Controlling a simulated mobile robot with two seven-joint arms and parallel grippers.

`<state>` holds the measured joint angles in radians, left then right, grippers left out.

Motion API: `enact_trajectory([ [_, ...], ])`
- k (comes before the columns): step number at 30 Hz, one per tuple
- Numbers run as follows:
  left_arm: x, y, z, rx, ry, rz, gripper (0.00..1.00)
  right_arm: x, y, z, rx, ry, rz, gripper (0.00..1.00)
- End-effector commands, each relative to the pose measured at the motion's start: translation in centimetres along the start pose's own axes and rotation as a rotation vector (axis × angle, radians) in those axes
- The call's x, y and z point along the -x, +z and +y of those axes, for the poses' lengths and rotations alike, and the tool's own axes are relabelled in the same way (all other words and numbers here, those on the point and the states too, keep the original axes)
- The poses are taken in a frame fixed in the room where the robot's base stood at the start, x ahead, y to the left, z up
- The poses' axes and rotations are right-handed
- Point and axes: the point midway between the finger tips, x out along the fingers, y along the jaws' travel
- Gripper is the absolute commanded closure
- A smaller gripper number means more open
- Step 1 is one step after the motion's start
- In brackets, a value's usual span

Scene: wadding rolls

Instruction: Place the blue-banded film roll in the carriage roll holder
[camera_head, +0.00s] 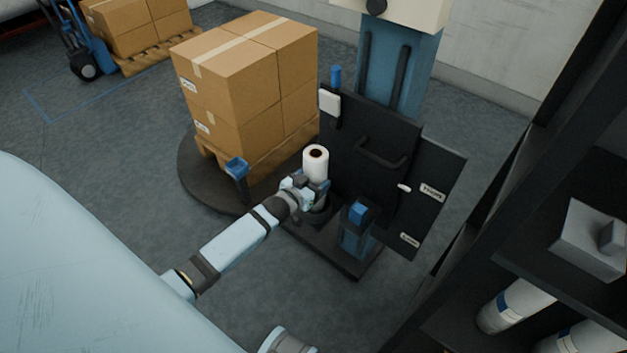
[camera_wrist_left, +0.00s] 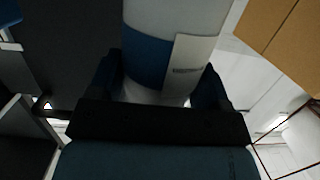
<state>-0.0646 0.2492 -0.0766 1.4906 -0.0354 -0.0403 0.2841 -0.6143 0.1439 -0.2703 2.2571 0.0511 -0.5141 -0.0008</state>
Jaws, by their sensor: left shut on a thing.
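The white film roll (camera_head: 316,163) stands upright, its dark core opening facing up. In the left wrist view the roll (camera_wrist_left: 150,15) shows its blue band (camera_wrist_left: 148,60) and a pale label. My left gripper (camera_head: 306,188) is shut on the roll; its fingers (camera_wrist_left: 160,85) lie on both sides of the band in the wrist view. The roll is beside the dark carriage panel (camera_head: 350,150) of the wrapping machine. A dark round part (camera_head: 318,215) shows under the gripper, perhaps the roll holder. The gripper hides the roll's lower end, so I cannot tell whether it is seated. My right gripper is out of view.
Stacked cartons (camera_head: 245,80) stand on a pallet on the round turntable (camera_head: 195,180). A blue-topped post (camera_head: 357,225) stands right of the gripper. A dark shelf (camera_head: 470,335) at right holds more blue-banded rolls (camera_head: 512,305) and a grey box (camera_head: 590,240).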

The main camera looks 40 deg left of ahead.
Motion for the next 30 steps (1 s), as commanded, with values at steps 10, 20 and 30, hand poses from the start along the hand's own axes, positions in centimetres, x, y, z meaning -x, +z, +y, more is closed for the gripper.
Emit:
enact_trajectory([
  [10,0.0,0.1,0.0,0.000,0.000,0.000,0.03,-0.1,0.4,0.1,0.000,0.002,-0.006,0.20],
  [20,2.8,-0.2,0.0,0.000,0.000,-0.002,0.03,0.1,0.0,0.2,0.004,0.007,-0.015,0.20],
  [30,9.8,-0.2,0.0,0.001,0.000,-0.003,0.03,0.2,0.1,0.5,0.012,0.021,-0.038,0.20],
])
